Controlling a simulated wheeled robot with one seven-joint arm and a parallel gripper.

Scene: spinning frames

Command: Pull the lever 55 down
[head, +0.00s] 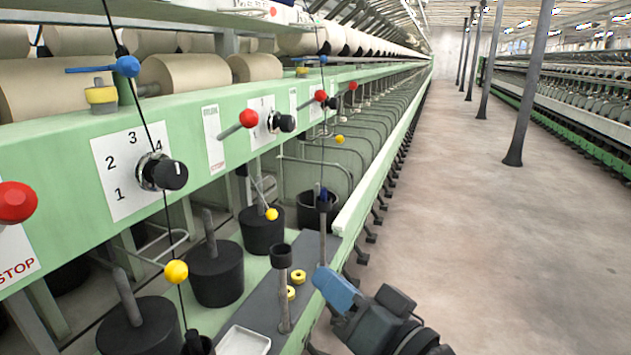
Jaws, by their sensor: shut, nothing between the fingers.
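Several ball-ended levers show along the green spinning frame. One with a red ball (249,118) sticks out from the front rail beside a white label. Further along are a second red-ball lever (321,96) and a third (352,86). A lever with a blue ball (127,66) lies level above the rail, and a yellow-ball lever (176,272) sits low. I can read no number 55, so I cannot tell which lever it is. My gripper (335,290), with blue fingers, is shut and empty at the bottom, right of the frame's lower shelf and apart from all levers.
A black dial (168,174) sits on a plate numbered 1 to 4. A red stop knob (15,202) is at the left edge. Upright posts and a white tray (245,341) stand on the lower shelf. The aisle floor (465,220) is clear, with dark columns (525,95) beyond.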

